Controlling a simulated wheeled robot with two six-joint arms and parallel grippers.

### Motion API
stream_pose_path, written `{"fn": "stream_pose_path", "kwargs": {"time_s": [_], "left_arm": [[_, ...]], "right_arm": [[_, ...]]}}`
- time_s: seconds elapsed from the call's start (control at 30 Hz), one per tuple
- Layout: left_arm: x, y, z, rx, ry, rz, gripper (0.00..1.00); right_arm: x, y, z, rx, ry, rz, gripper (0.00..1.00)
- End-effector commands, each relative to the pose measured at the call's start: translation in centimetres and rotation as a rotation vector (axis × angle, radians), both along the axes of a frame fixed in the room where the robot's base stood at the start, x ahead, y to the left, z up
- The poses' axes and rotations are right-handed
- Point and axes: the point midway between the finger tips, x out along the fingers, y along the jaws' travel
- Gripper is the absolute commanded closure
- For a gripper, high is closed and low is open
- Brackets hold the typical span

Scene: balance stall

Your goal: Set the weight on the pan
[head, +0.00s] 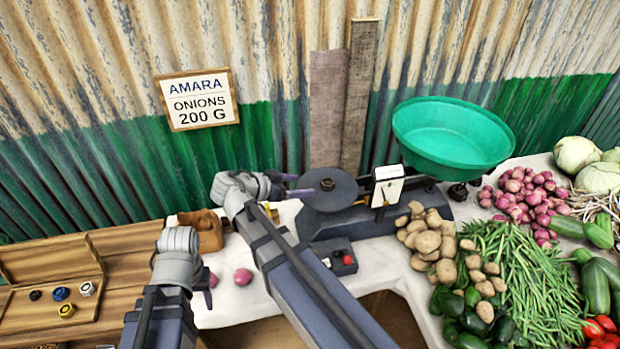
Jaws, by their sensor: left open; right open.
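The balance has a flat dark round pan (345,192) on its left and a green bowl (450,140) on its right. A small dark piece (327,184) sits at the middle of the flat pan; I cannot tell whether it is a weight or part of the pan. My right gripper (303,185) is open at the pan's left edge, its fingers pointing at that piece. Small weights lie in an open wooden case at the far left: a black one (35,295), a blue one (60,293), a white one (87,289) and a brass one (66,310). My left gripper (208,288) is open, low over the table, its fingers partly hidden.
A sign (198,99) on the wall reads AMARA ONIONS 200 G. Potatoes (427,238), beans (525,275) and red onions (525,200) crowd the right. The green bowl looks empty.

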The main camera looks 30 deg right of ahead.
Motion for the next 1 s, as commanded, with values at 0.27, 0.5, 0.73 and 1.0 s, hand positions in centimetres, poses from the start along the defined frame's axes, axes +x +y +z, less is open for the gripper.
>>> {"fn": "stream_pose_path", "kwargs": {"time_s": [0.27, 0.5, 0.73, 1.0], "left_arm": [[0.0, 0.0, 0.9, 0.0, 0.0, 0.0, 0.5], [0.0, 0.0, 0.9, 0.0, 0.0, 0.0, 0.5], [0.0, 0.0, 0.9, 0.0, 0.0, 0.0, 0.5], [0.0, 0.0, 0.9, 0.0, 0.0, 0.0, 0.5]], "right_arm": [[-0.4, 1.6, 0.9, 0.0, -0.001, 0.0, 0.19], [-1.4, 2.7, -0.4, 0.046, 0.107, 0.061, 0.19], [-6.4, 9.3, -6.1, 0.275, 0.611, 0.477, 0.19], [-12.6, 17.7, -9.7, 0.476, 1.022, 1.119, 0.19]]}}
